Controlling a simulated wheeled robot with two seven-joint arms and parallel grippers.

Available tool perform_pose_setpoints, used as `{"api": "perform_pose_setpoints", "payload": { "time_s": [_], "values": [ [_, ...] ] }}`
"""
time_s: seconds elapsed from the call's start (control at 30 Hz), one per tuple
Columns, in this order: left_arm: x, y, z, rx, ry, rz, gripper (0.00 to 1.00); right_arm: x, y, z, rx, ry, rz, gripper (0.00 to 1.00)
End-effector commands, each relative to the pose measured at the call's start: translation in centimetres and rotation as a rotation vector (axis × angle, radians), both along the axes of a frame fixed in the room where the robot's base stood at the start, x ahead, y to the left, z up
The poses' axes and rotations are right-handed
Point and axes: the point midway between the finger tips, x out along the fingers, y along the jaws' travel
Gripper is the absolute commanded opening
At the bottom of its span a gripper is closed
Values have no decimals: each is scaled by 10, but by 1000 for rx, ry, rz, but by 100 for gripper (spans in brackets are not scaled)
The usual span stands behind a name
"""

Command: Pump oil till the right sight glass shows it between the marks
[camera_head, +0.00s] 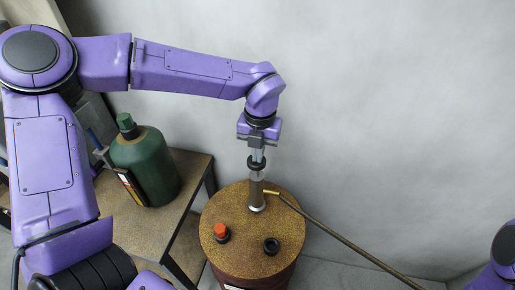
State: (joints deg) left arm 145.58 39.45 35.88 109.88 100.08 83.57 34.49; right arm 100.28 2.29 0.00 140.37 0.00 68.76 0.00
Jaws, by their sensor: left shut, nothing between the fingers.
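A drum (285,220) with a speckled brown top stands at the lower middle. A hand pump (256,190) rises upright from its top, with a black ring near its upper end. A long thin pipe (340,236) runs from a brass fitting on the pump down to the lower right. My left gripper (257,155) points down at the top of the pump, shut with nothing held; whether it touches the pump I cannot tell. No sight glass or oil level shows. Of my right arm, only a part shows at the lower right edge; its gripper is out of view.
An orange-red cap (221,231) and a black ring-shaped fitting (271,246) sit on the drum top. A green bottle (152,165) with a dark cap stands on a brown table (196,167) at the left. A bare grey wall (400,110) lies behind.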

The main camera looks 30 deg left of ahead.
Motion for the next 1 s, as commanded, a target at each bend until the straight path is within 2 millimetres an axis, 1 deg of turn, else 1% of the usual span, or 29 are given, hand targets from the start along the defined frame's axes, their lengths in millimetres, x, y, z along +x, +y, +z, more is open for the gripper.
{"api": "perform_pose_setpoints", "payload": {
  "time_s": [0.03,0.13,0.5,0.57,0.63,0.77,0.8,0.83,1.0],
  "values": [
    [-2,0,-20,-1,8,0,0,0,0,-14,0,0,0,43],
    [-2,0,-32,0,9,-1,0,0,0,-20,0,0,0,43],
    [-3,0,-30,2,14,0,0,0,0,-15,0,0,0,43],
    [-3,0,-23,2,14,-1,0,0,0,-9,0,0,0,43],
    [-3,-1,-10,2,12,-2,0,0,0,2,0,0,0,43],
    [-2,-4,26,1,3,-5,0,0,0,32,0,0,0,43],
    [0,-4,24,1,-2,-2,0,0,0,19,0,-1,0,43],
    [0,-4,30,2,-5,-2,0,1,0,14,0,-1,0,43],
    [0,-6,72,2,-6,-3,0,0,0,6,1,1,0,43]
  ]
}}
